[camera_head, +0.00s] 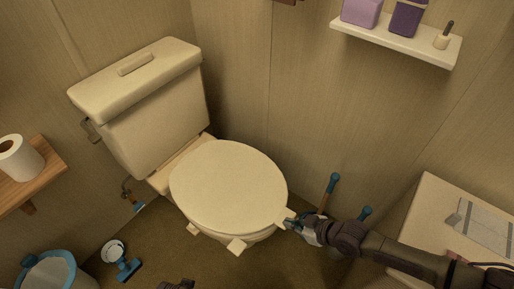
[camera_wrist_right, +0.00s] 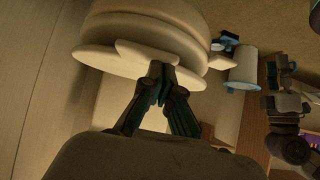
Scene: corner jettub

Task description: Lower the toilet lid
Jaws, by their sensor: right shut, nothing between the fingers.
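The cream toilet (camera_head: 165,125) stands in the corner at the left. Its oval lid (camera_head: 228,185) lies down flat over the bowl, and pale tabs stick out around its front rim. The lid's edge also shows in the wrist view (camera_wrist_right: 100,57). My right gripper (camera_head: 290,224) is at the right edge of the lid, beside a tab. In the wrist view its fingers (camera_wrist_right: 160,72) are together and empty, just at the tab; whether they touch is unclear. A dark part at the head view's bottom edge is probably my left gripper (camera_head: 176,284); its jaws are unclear.
A wooden shelf with a toilet roll (camera_head: 20,158) is at the left, above a blue bin (camera_head: 52,272). A wall shelf (camera_head: 400,42) holds purple containers. Blue-handled tools (camera_head: 333,184) stand behind my right arm, near a pale cabinet (camera_head: 440,215).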

